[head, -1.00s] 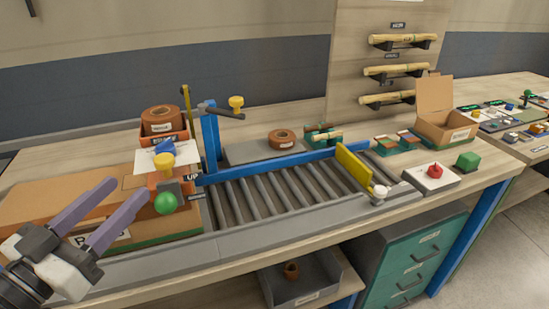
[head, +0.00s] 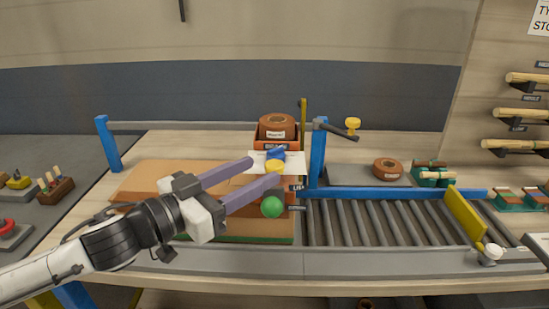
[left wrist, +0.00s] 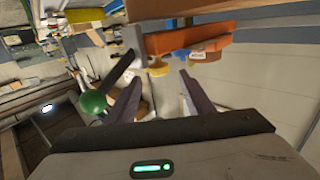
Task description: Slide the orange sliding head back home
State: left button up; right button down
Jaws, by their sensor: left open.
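The orange sliding head (head: 290,197) is at the left end of the roller conveyor, by the blue post, and is mostly hidden behind my left gripper. A yellow knob (head: 275,165) is above it and a green ball (head: 271,207) is at its front. My left gripper (head: 265,172) is open, with its two purple-grey fingers pointing at the yellow knob. In the left wrist view the yellow knob (left wrist: 158,68) appears just beyond the gap between the fingertips, and the green ball (left wrist: 92,102) is left of the fingers. I cannot tell whether anything touches. My right gripper is out of view.
A flat cardboard box (head: 150,182) lies under and behind my left arm. An orange bin (head: 262,139) with a brown roll stands behind. The blue post (head: 318,155) and the yellow plate (head: 465,215) rise beside the rollers (head: 375,222). The grey front rail (head: 400,263) is clear.

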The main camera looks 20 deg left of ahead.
aim_at(267, 167)
pick_arm(q)
jog(key=shift+p+x, duration=0.7)
jog(key=shift+x, duration=2.25)
grip_shut()
